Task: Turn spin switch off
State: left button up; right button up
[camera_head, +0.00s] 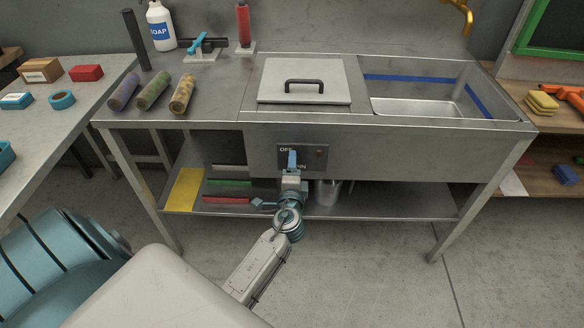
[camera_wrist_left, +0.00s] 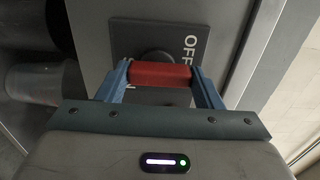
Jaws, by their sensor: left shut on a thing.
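The spin switch panel (camera_head: 318,165) is a dark plate on the front of the steel sink table, with "OFF" at its top and "PIN" readable at its lower edge. A small orange spot shows at its right. In the left wrist view the switch has a red handle (camera_wrist_left: 160,75) over a dark round hub, beside the "OFF" label (camera_wrist_left: 189,50). My left gripper (camera_head: 291,156) is at the panel; its blue fingers are shut on the two ends of the red handle. In the head view the gripper hides the handle. My right gripper is not in view.
A lidded steel cover (camera_head: 304,94) and a sink basin (camera_head: 415,106) are above the panel. A lower shelf (camera_head: 400,205) holds a metal pot (camera_head: 327,193) and coloured boards close to my wrist. The table's legs stand at both sides; the floor in front is clear.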

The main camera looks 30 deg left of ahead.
pick_arm(q)
jog(key=shift+f, duration=0.1)
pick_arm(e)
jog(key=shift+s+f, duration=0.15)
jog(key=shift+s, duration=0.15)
pick_arm(q)
jog(key=o, duration=0.9)
jog(key=shift+c, duration=0.2)
jog(key=shift+o, duration=0.6)
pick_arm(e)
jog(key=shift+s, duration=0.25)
pick_arm(q)
jog(key=shift+d, duration=0.1)
jog(key=b+v, duration=0.2)
jog(key=v, duration=0.9)
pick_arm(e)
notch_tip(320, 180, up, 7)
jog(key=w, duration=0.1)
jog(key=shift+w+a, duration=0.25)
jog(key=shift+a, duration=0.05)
